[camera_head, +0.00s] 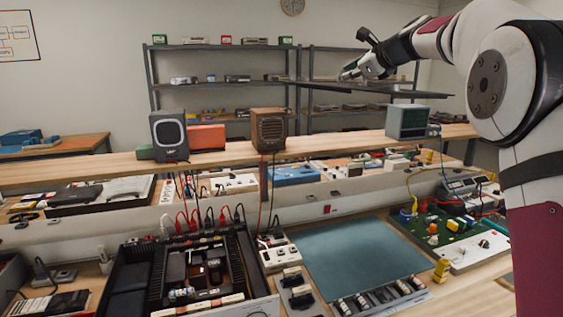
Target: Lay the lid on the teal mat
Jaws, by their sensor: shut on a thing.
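My gripper (351,74) is raised at the upper right, high above the bench, and is shut on the lid (400,92). The lid is a thin dark panel, seen almost edge-on and roughly level, in front of the back shelves. The fingertips are small and partly hard to make out where they meet it. The teal mat (362,250) lies flat on the bench at the lower middle right, bare across its middle. The lid is well above the mat and apart from it.
An open black hi-fi chassis (153,272) stands left of the mat. A green circuit board (428,217) lies to its right. Small parts line its front edge. A raised shelf behind holds speakers (169,137) (268,130) and a grey-green box (407,121).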

